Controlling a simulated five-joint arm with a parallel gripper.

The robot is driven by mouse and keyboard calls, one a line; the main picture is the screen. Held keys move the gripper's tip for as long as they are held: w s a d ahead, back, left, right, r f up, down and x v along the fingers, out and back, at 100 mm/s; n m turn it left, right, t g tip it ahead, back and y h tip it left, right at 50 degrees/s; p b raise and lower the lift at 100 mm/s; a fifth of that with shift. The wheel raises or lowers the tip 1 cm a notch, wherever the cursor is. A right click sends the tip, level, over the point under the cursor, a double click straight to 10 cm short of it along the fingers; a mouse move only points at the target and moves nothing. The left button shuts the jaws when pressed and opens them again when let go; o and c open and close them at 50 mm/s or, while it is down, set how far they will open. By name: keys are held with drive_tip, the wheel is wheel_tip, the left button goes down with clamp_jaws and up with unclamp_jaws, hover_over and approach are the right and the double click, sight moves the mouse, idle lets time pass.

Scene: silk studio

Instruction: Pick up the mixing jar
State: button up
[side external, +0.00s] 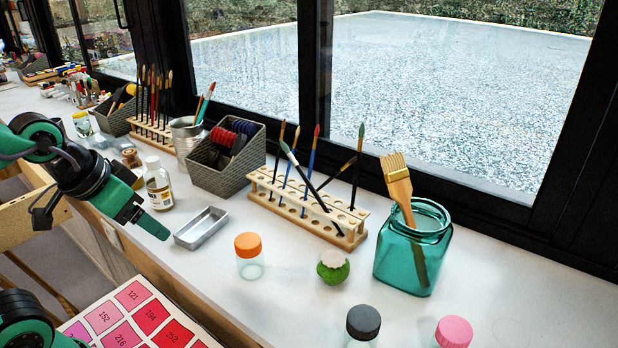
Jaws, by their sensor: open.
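My gripper (148,220) is at the left, green and black, in the air near the counter's front edge. It is open and holds nothing. Several jars could be the mixing jar; I cannot tell which is meant. A clear jar with an orange lid (248,256) stands upright to the right of my gripper, apart from it. A jar with a dark grey lid (363,322) and one with a pink lid (454,332) stand at the front, cut by the frame's lower edge. A teal glass jar (405,258) with a wide brush in it stands at the right.
A metal tray (201,228) and a labelled bottle (158,185) are near my gripper. A wooden brush rack (305,207), a grey woven box (225,170) and a green pincushion-like ball (333,268) stand on the white counter. A numbered colour chart (135,318) lies at the lower left.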

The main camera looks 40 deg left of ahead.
drive_tip(key=shift+w, duration=0.15)
drive_tip(key=g, duration=0.3)
approach(247, 241)
drive_tip(key=s+a, duration=0.4)
drive_tip(key=a, duration=0.1)
drive_tip(key=w+d+f, duration=0.1)
drive_tip(key=w, duration=0.1)
drive_tip(key=w+d+f+g, duration=0.1)
drive_tip(key=w+d+f, duration=0.1)
drive_tip(key=w+d+f+n+g, duration=0.1)
drive_tip(key=w+f, duration=0.1)
drive_tip(key=shift+d, duration=0.35)
drive_tip(key=shift+d+f+g, duration=0.1)
drive_tip(key=shift+f+g, duration=0.05)
drive_tip(key=shift+g, duration=0.15)
drive_tip(key=shift+w+f, duration=0.1)
drive_tip(key=shift+f, duration=1.25)
drive_tip(key=shift+f, duration=0.1)
drive_tip(key=shift+w+f, duration=0.1)
drive_tip(key=shift+f, duration=2.35)
